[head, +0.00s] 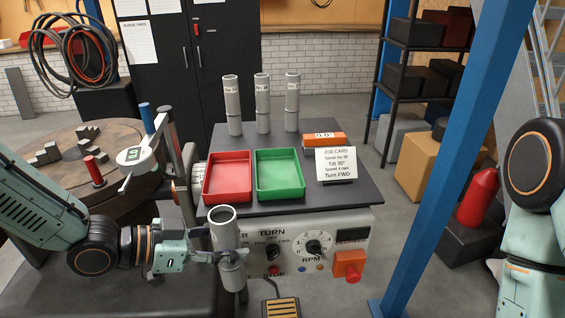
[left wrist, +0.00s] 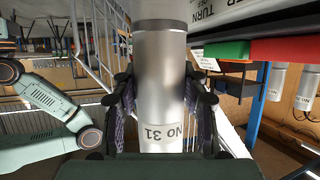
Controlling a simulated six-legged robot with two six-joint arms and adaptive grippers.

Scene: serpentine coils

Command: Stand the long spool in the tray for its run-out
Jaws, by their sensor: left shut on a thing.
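My left gripper (head: 232,257) is shut on a grey metal spool (head: 223,232), held upright in front of the control panel, below the bench top. In the left wrist view the fingers clasp both sides of the spool (left wrist: 162,75), whose label reads "No 31". Its open top end faces up in the head view. A red tray (head: 228,177) and a green tray (head: 279,174) lie side by side on the bench, both empty. Three similar grey spools stand behind them: left (head: 232,105), middle (head: 262,103) and right (head: 292,101). My right gripper is out of view.
The dark bench (head: 325,195) carries a job card (head: 336,163) and an orange gauge (head: 324,139) right of the trays. The control panel (head: 300,245) has knobs and an orange-red switch (head: 350,264). A tilting fixture (head: 176,160) stands left of the trays. A blue post (head: 455,150) rises at right.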

